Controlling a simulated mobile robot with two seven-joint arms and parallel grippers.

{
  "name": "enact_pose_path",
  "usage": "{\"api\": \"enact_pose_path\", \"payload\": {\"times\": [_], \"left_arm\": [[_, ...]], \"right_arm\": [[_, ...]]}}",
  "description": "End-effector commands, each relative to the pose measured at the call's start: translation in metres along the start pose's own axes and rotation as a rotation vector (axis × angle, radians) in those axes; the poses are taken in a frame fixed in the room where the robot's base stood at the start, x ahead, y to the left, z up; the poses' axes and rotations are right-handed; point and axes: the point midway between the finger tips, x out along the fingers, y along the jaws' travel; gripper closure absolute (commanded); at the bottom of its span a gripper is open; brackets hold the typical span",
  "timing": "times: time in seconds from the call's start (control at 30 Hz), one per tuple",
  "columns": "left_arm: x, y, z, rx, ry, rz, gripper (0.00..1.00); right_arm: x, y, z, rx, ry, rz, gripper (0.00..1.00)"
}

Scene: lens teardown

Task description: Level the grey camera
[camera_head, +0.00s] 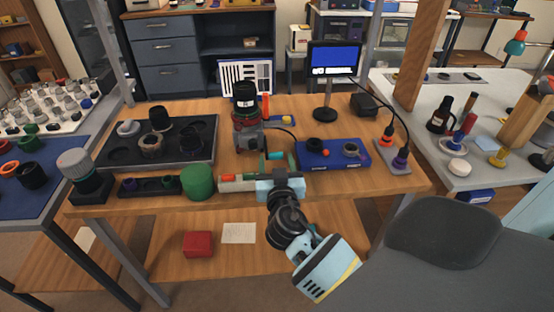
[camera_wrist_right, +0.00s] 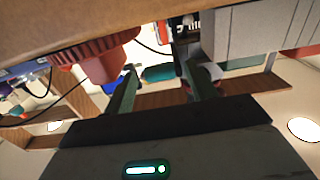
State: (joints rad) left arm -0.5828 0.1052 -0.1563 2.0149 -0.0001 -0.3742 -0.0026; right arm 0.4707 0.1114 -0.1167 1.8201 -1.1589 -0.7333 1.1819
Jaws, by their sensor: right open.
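The grey camera (camera_head: 250,138) stands near the middle of the wooden table in the head view. A black lens part (camera_head: 245,98) sits above it, with a dark red ringed part (camera_head: 246,118) between. Any slight tilt is too small to tell. My right gripper (camera_head: 278,160) is just in front of the camera, to its right, fingers pointing away from me. In the right wrist view its two fingers (camera_wrist_right: 161,88) are apart. A teal cylinder (camera_wrist_right: 158,73) shows between them; whether they touch it is unclear. My left gripper is not in view.
A green cylinder (camera_head: 198,181) and a pale strip (camera_head: 237,183) lie at the front edge. A dark tray (camera_head: 112,155) of lens parts is at left. A blue tray (camera_head: 333,161) and a monitor (camera_head: 333,58) are at right. A red ribbed part (camera_wrist_right: 95,55) is near one finger.

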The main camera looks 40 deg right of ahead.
Motion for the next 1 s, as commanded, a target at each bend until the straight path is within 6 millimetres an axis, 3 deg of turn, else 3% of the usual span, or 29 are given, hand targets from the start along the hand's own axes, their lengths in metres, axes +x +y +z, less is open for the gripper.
{"api": "enact_pose_path", "payload": {"times": [0.37, 0.8, 1.0], "left_arm": [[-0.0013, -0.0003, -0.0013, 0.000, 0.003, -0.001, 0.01], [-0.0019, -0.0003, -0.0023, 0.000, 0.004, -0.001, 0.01], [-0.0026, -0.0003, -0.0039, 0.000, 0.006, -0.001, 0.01]], "right_arm": [[0.0074, 0.0005, 0.0003, 0.001, -0.001, 0.000, 0.44], [0.0076, 0.0023, 0.0004, -0.001, -0.001, 0.005, 0.99], [0.0097, 0.0021, -0.0009, -0.001, -0.007, 0.008, 0.99]]}}
